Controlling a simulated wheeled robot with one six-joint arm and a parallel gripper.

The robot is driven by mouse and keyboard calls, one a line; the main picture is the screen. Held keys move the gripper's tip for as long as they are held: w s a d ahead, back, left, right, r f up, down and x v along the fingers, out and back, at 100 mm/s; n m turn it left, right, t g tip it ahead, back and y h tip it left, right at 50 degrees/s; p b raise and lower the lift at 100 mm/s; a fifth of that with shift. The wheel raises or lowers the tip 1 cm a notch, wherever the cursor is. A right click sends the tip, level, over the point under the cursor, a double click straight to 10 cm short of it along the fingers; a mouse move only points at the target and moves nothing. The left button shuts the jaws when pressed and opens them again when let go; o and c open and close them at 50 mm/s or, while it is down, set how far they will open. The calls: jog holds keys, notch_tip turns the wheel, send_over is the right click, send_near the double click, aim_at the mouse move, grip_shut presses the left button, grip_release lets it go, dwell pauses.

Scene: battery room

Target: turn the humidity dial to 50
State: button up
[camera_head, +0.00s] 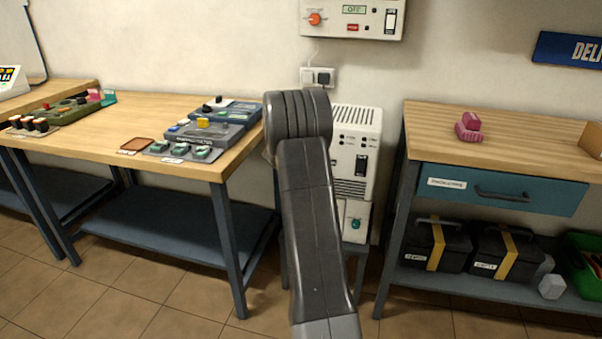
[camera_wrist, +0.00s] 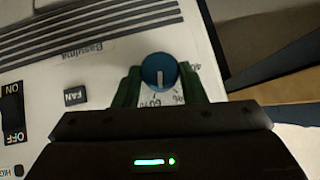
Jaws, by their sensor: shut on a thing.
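The humidity dial (camera_wrist: 160,64) is a round blue knob with a white pointer mark, on the white front of a vented unit. My gripper (camera_wrist: 160,74) has its two green fingers on either side of the dial, shut on it. The pointer mark stands about upright in the wrist view. A "60%" print shows just below the dial and a partly covered "40" to its right; I cannot tell the exact reading. In the head view the white unit (camera_head: 367,126) stands behind my arm, which hides my gripper and the dial.
The wrist view shows a FAN label (camera_wrist: 75,96) and an ON/OFF switch (camera_wrist: 13,112) left of the dial. A wooden workbench (camera_head: 70,125) with devices stands left, and a drawer bench (camera_head: 540,145) right. A wall box (camera_head: 335,20) hangs above the unit.

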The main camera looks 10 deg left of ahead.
jog(key=shift+a+f+n+h+b, duration=0.1)
jog(key=shift+a+n+h+b, duration=0.2)
jog(key=shift+n+h+b, duration=0.8)
jog(key=shift+a+n+h+b, duration=0.25)
jog(key=shift+n+h+b, duration=0.25)
jog(key=shift+h+b, duration=1.1)
jog(key=shift+h, duration=0.3)
jog(key=o, duration=1)
jog(key=p+v, duration=0.2)
jog(key=v, duration=1.1)
jog(key=shift+s+a+r+p, duration=0.2)
jog(key=shift+a+r+p, duration=0.1)
jog(key=shift+p, duration=0.1)
jog(key=shift+f, duration=0.1)
